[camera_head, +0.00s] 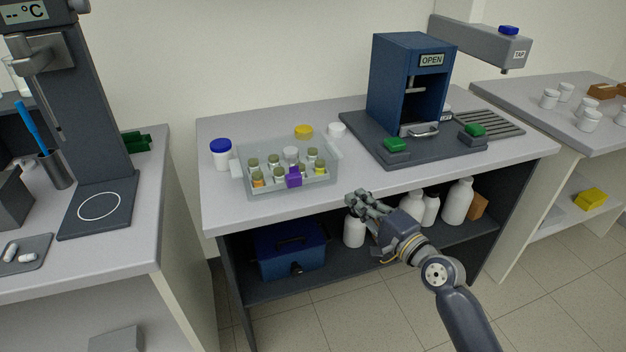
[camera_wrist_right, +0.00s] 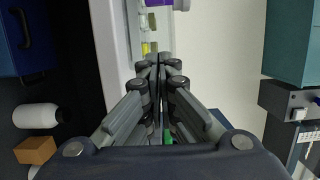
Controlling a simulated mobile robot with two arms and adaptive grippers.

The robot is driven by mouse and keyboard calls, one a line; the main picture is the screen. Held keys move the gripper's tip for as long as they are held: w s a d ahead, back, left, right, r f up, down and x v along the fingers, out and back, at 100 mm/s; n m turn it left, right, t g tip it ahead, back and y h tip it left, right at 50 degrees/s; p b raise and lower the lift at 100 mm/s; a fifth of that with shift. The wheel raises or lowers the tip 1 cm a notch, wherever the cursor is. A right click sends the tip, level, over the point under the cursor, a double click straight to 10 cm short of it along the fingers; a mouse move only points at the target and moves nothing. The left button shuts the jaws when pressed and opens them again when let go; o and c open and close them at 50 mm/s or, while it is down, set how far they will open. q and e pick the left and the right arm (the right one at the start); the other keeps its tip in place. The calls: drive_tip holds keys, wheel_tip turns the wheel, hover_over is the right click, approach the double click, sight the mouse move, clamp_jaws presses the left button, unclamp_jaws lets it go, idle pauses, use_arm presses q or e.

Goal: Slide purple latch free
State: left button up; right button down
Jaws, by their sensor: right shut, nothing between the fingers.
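The purple latch (camera_head: 293,177) is on the front side of a clear box (camera_head: 243,182) that holds several small vials, on the middle bench. In the right wrist view the purple latch (camera_wrist_right: 158,3) shows only at the top edge, cut off by the frame. My right gripper (camera_head: 358,200) is in front of the bench's front edge, to the right of the box and apart from the latch. Its fingers (camera_wrist_right: 160,62) are closed together with nothing between them. My left gripper is not in view.
A blue press (camera_head: 385,85) marked OPEN stands on a dark base with green buttons at the bench's right. A blue-lidded jar (camera_head: 221,155) is left of the box. White bottles (camera_head: 457,202) and a blue case (camera_head: 290,252) sit on the shelf below. The bench front right of the box is clear.

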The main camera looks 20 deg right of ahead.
sight(294, 180)
drive_tip(key=p+x, duration=0.1)
drive_tip(key=x, duration=0.9)
drive_tip(key=a+p, duration=0.1)
drive_tip(key=a, duration=0.2)
drive_tip(key=shift+s+a+p, duration=0.1)
drive_tip(key=shift+a+p, duration=0.05)
drive_tip(key=shift+p, duration=0.2)
drive_tip(key=shift+a+f, duration=0.1)
drive_tip(key=shift+a, duration=0.2)
drive_tip(key=shift+f, duration=0.1)
